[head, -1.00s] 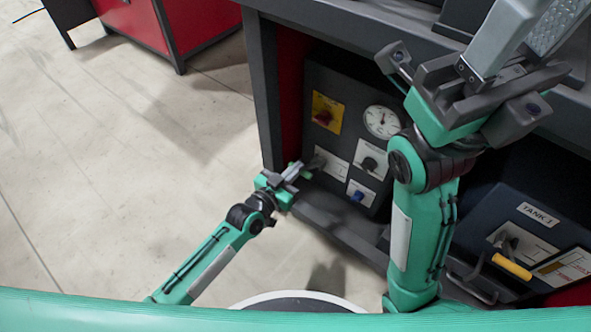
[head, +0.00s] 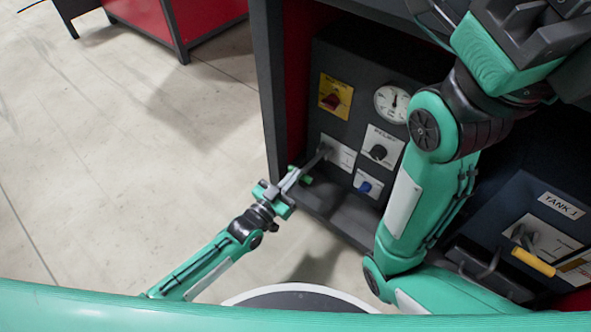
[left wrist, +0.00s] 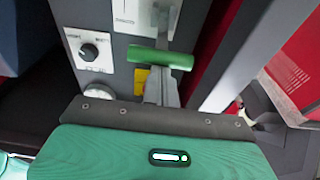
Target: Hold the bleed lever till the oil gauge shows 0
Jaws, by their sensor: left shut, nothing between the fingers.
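A grey lever with a green crossbar handle (head: 301,176) stands out from a white plate (head: 338,152) on the dark panel. The handle also shows in the left wrist view (left wrist: 162,58). My left gripper (head: 288,185) is shut and empty, its fingers at the handle; whether they touch it I cannot tell. The round white gauge (head: 393,103) sits higher on the panel. Its needle points roughly upward, but its numbers are too small to read. My right gripper (head: 535,35) is at the top right, partly cut off, its fingers unclear.
The panel also has a red switch on a yellow plate (head: 335,96), a black knob (head: 378,152) and a blue knob (head: 363,187). A TANK 1 unit (head: 541,218) with a yellow handle (head: 533,262) is at the lower right. The floor at left is open.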

